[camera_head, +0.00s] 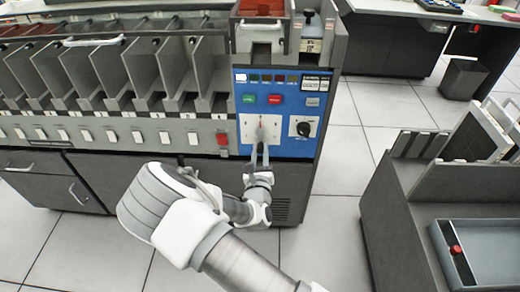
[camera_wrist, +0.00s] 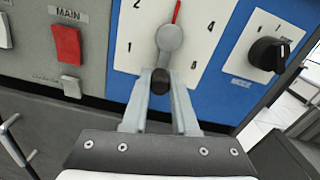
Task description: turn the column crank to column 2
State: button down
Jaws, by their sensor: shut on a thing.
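The column crank (camera_wrist: 170,38) is a grey arm with a round hub on a white dial plate (camera_wrist: 120,62). Its dark knob (camera_wrist: 159,82) hangs below the hub. A thin red pointer (camera_wrist: 177,12) stands above the hub, leaning slightly right of straight up. My gripper (camera_wrist: 160,85) is shut on the knob from below, one finger on each side. In the head view my gripper (camera_head: 259,152) reaches the white plate (camera_head: 247,124) on the blue panel.
A black rotary knob (camera_wrist: 268,54) sits right of the crank. A red MAIN switch (camera_wrist: 66,44) is at left. Green (camera_head: 247,99) and red (camera_head: 275,99) buttons are above. Card pockets (camera_head: 110,75) line the machine's left. A dark desk (camera_head: 385,200) stands at right, with floor between.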

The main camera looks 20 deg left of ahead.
jog(key=n+p, duration=0.1)
jog(key=p, duration=0.1)
jog(key=d+n+p, duration=0.1)
jog(key=shift+r+n+p, duration=0.3)
jog(key=shift+r+p, duration=0.05)
jog(key=shift+p, duration=0.05)
jog(key=n+p, duration=0.1)
jog(key=p, duration=0.1)
jog(key=d+n+p, duration=0.1)
jog(key=n+p, duration=0.1)
jog(key=shift+w+d+r, duration=0.15)
jog(key=shift+w+r, duration=0.05)
jog(key=n+p, duration=0.1)
jog(key=n, duration=0.1)
jog(key=d+n+p, duration=0.1)
jog(key=n+p, duration=0.1)
jog(key=r+n+p, duration=0.1)
jog(key=shift+w+d+n+p, duration=0.2)
jog(key=shift+d+n+p, duration=0.1)
jog(key=shift+n, duration=0.1)
jog(key=c, duration=0.7)
grip_release()
jog(key=shift+s+r, duration=0.1)
